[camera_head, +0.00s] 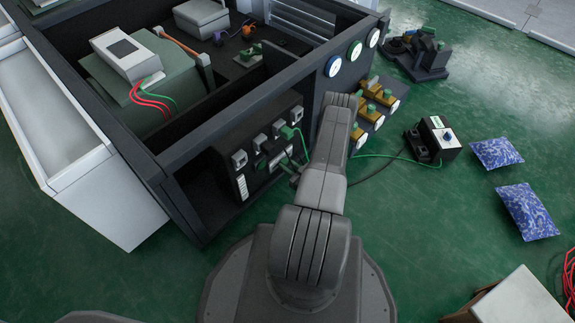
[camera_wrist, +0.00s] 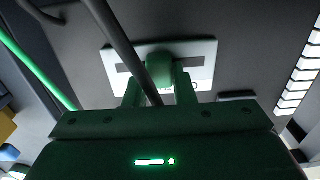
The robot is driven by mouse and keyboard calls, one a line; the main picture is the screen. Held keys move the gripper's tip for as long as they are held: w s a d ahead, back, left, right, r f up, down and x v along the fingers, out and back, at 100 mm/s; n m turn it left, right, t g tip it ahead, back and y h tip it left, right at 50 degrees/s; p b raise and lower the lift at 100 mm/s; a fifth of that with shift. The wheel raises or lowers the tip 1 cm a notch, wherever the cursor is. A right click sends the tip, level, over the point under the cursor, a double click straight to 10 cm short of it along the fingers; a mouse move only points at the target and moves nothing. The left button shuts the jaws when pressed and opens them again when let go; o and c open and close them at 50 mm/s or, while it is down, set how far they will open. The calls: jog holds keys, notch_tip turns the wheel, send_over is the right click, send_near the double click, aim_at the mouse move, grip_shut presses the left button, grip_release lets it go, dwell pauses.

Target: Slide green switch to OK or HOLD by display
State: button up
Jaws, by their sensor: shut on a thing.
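In the wrist view, the green switch (camera_wrist: 159,68) stands on a white plate (camera_wrist: 201,66) with a dark slot. My gripper (camera_wrist: 158,86) has its two green fingers on either side of the switch and is shut on it. A dark cable crosses in front of the plate. Marks low on the plate are partly covered and I cannot read them. In the head view, my gripper (camera_head: 292,172) is at the dark panel (camera_head: 222,153) on the box front, partly hidden by my arm. Which panel switch it holds is hard to tell there. I cannot make out a display reading.
Several other small fittings with green parts sit on the panel, including one with a green handle (camera_head: 286,132). A column of white segments (camera_head: 242,187) is at the panel's left. A black device (camera_head: 436,137) with cables and blue bags (camera_head: 496,153) lie on the green floor at right.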

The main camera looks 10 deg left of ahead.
aim_at(288, 155)
grip_shut()
jog(key=shift+w+d+f+b, duration=0.1)
jog(key=shift+w+d+b, duration=0.4)
jog(key=shift+w, duration=0.2)
jog(key=shift+w+d+f+b, duration=0.1)
jog(key=shift+w+d+b, duration=0.35)
jog(key=shift+w, duration=0.25)
jog(key=shift+w+d+r, duration=0.15)
jog(key=shift+w+r, duration=0.05)
jog(key=shift+w, duration=0.1)
jog(key=o, duration=0.7)
grip_release()
jog(key=p+v, duration=0.3)
jog(key=v, duration=1)
jog(key=shift+s+d, duration=0.2)
jog(key=shift+d, duration=0.15)
